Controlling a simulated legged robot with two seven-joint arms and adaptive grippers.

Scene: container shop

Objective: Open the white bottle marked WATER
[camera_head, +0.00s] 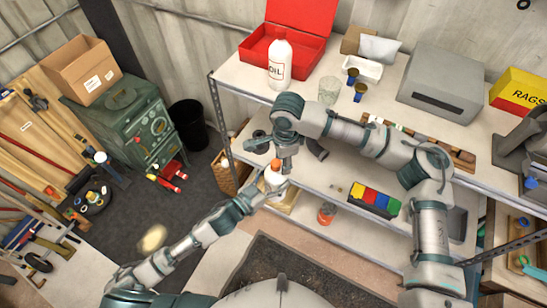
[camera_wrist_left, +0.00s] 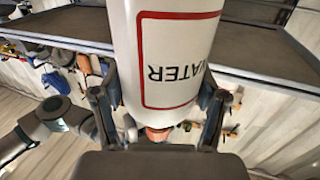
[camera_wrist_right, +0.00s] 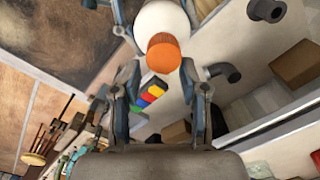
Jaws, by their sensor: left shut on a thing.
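The white WATER bottle (camera_head: 271,183) is held in my left gripper (camera_head: 266,190), above the area in front of the shelving. In the left wrist view, the bottle (camera_wrist_left: 180,50) fills the middle, with its red-framed label upside down. An orange cap (camera_head: 276,165) is on the bottle; it also shows in the right wrist view (camera_wrist_right: 164,52). My right gripper (camera_head: 285,160) is close to the cap end. In the right wrist view its fingers (camera_wrist_right: 162,75) are apart, with the cap ahead between their tips; I cannot tell whether they touch it.
A white OIL bottle (camera_head: 279,62), an open red toolbox (camera_head: 300,30) and a grey box (camera_head: 441,82) stand on the shelf top. A block of coloured bins (camera_head: 374,199) and an orange container (camera_head: 326,214) sit lower. A black bin (camera_head: 189,122) stands left on the floor.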

